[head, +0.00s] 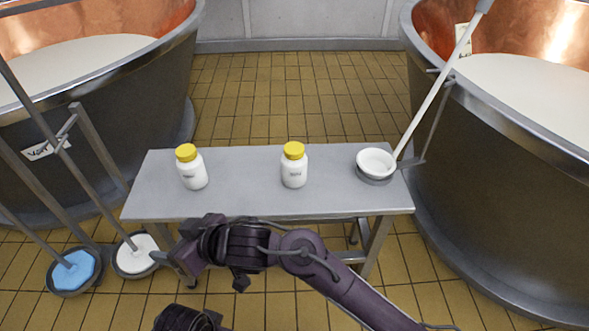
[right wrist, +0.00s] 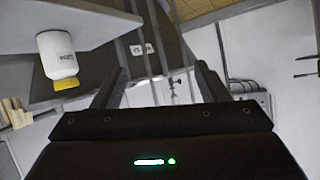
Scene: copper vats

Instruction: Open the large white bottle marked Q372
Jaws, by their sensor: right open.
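Two white bottles with yellow caps stand upright and apart on a grey bench (head: 240,198): a left bottle (head: 193,172) and a middle bottle (head: 294,170). Both caps are on. Their labels are too small to read, so I cannot tell which is Q372. My right gripper (head: 166,262) is at the bench's near left edge, short of the left bottle and touching neither bottle. In the right wrist view its fingers (right wrist: 158,86) are spread with nothing between them. One white bottle (right wrist: 57,57) appears upside down there, left of the fingers.
Copper vats (head: 75,90) flank the bench, the other on the right (head: 490,170). Long-handled tools stand on the floor at left, with blue (head: 73,271) and white (head: 134,258) heads. Tiled floor lies behind.

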